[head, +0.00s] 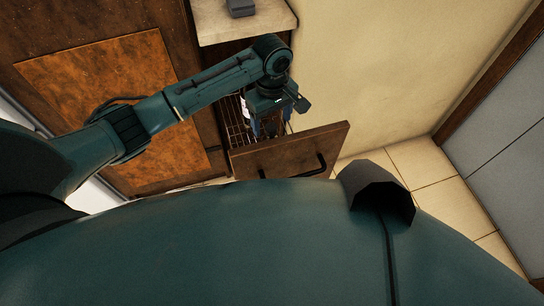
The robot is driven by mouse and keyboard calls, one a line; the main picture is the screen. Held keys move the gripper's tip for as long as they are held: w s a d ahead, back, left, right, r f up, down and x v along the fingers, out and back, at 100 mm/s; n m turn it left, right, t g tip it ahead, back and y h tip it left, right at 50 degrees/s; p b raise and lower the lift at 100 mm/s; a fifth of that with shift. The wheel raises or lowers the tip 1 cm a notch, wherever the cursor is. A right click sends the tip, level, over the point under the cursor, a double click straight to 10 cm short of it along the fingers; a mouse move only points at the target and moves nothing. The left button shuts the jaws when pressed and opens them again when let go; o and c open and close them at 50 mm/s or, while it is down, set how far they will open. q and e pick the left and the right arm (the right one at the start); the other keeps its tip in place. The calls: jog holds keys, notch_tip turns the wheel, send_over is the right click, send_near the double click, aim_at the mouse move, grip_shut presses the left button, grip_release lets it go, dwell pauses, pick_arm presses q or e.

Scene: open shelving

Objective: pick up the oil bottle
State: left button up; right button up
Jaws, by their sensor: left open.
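My left gripper (272,108) is over an open pull-out drawer (292,153), pointing down into it. It is open, but its fingertips are mostly hidden by the wrist. Under and beside it, small parts of white and dark blue items (256,127) show inside the drawer. I cannot tell whether one of them is the oil bottle, nor whether the gripper touches any of them. My right gripper is out of view.
The drawer has a wire basket (236,122) and a wooden front with a dark handle. A pale countertop (245,22) with a dark grey object (241,7) lies above it. A brown wooden cabinet panel (115,100) is at left. Tiled floor (420,163) is clear at right.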

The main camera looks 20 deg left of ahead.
pick_arm(q)
notch_tip(320, 180, down, 7)
jog(key=shift+a+f+b, duration=0.1)
jog(key=shift+f+b, duration=0.05)
jog(key=shift+b, duration=0.5)
grip_shut()
dwell(0.5)
dwell(0.4)
